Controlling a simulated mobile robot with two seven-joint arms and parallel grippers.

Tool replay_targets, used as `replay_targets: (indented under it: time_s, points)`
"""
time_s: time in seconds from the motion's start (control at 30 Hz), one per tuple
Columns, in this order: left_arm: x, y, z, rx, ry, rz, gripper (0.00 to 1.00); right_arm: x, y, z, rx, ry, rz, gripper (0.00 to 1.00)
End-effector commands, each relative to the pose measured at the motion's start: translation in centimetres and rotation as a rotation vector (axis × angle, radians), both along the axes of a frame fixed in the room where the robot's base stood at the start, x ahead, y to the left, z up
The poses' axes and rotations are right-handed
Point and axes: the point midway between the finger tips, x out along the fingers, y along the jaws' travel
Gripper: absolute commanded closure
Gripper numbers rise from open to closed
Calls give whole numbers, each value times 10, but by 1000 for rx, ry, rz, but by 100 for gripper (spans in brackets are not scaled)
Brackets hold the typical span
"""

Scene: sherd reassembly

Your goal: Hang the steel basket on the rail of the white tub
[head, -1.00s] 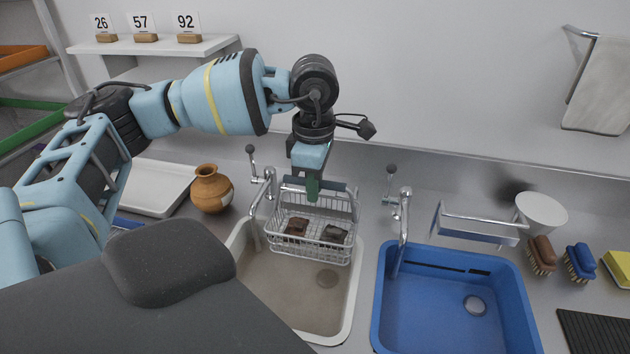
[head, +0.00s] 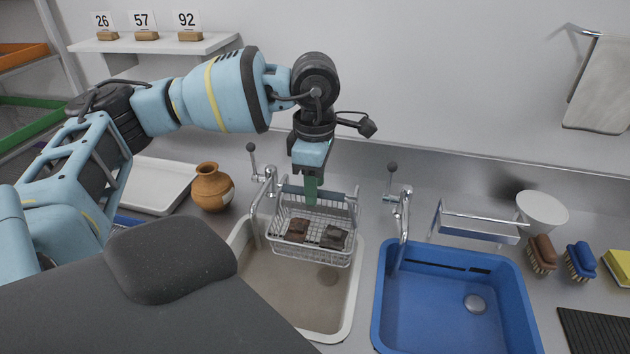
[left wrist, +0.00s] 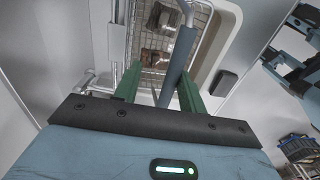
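The steel wire basket (head: 310,245) is at the far end of the white tub (head: 352,305), with brown sherds (head: 333,236) in it. Its grey-blue handle bar (head: 332,194) is up; I cannot tell whether the basket hangs on the rail. My left gripper (head: 311,190) points down at the handle. In the left wrist view its green fingers (left wrist: 158,90) are apart. The handle (left wrist: 179,60) passes between them, close to the right finger and clear of the left one. My right gripper is not seen in the head view.
Taps (head: 268,190) stand behind the tubs. A blue tub (head: 528,300) is to the right, with a small wire rack (head: 478,228) behind it. A brown jar (head: 211,188) and a white tray (head: 160,187) are to the left. Brushes (head: 578,260) and a white bowl (head: 541,212) are at the far right.

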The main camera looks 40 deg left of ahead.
Motion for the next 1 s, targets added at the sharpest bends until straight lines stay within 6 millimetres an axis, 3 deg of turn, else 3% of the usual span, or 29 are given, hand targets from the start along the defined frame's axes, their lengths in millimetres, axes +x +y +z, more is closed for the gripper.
replay_targets:
  time_s: [0.5,1.0]
  points:
    - [0,-1,69,-1,-4,1,60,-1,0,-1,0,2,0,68]
    - [-1,0,78,-1,-3,0,60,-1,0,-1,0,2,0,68]
